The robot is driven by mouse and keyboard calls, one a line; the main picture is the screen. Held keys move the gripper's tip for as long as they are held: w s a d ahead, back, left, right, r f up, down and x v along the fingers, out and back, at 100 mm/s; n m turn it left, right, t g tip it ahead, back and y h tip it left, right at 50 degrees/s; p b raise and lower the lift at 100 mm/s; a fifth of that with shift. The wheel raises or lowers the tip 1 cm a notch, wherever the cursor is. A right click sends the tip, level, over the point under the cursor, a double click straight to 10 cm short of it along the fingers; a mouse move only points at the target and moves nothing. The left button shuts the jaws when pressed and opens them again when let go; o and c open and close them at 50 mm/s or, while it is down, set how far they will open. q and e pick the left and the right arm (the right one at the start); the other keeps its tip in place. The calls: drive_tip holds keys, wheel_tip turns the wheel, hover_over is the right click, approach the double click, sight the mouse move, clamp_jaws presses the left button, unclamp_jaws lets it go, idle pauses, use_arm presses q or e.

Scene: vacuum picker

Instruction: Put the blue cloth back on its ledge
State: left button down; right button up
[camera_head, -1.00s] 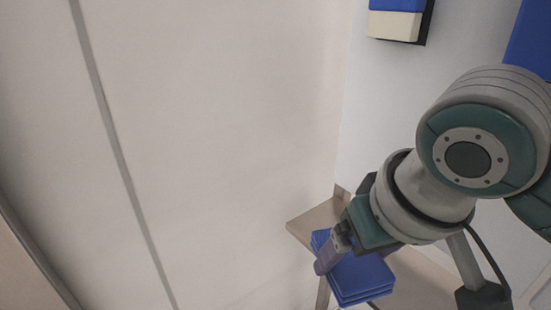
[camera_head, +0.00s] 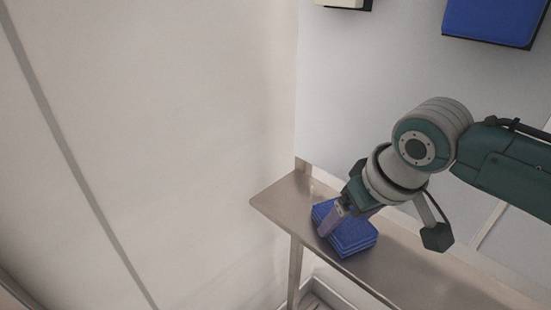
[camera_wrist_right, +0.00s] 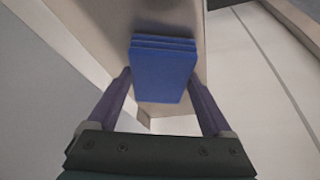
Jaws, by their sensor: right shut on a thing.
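The blue cloth (camera_head: 355,241) is a folded stack of several layers, over the left part of the metal ledge (camera_head: 276,200). My right gripper (camera_head: 342,222) is shut on the cloth, with one finger along its left side; the other finger is mostly hidden. In the right wrist view the cloth (camera_wrist_right: 163,78) lies between the two purple fingers of the gripper (camera_wrist_right: 160,92), with the ledge surface (camera_wrist_right: 118,22) behind it. I cannot tell whether the cloth touches the ledge. My left gripper is not in view.
A plain wall panel (camera_head: 180,120) stands left of the ledge. A blue box (camera_head: 490,18) and a pale box (camera_head: 338,3) hang on the back wall above. The ledge is bare to the right of the cloth.

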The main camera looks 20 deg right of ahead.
drive_tip(key=shift+f, duration=0.15)
drive_tip(key=o, duration=1)
drive_tip(key=shift+c, duration=0.2)
drive_tip(key=shift+s+r, duration=0.1)
drive_tip(key=shift+r, duration=0.4)
drive_tip(key=p+v, duration=0.3)
drive_tip(key=v, duration=0.7)
drive_tip(key=s+a+n, duration=0.1)
drive_tip(key=s+a, duration=0.2)
drive_tip(key=s, duration=0.5)
drive_tip(key=s+a+f+n, duration=0.1)
drive_tip(key=s+a, duration=0.2)
drive_tip(key=s, duration=0.5)
drive_tip(key=shift+s+a+g, duration=0.2)
drive_tip(key=shift+a+g, duration=0.1)
drive_tip(key=shift+g, duration=0.1)
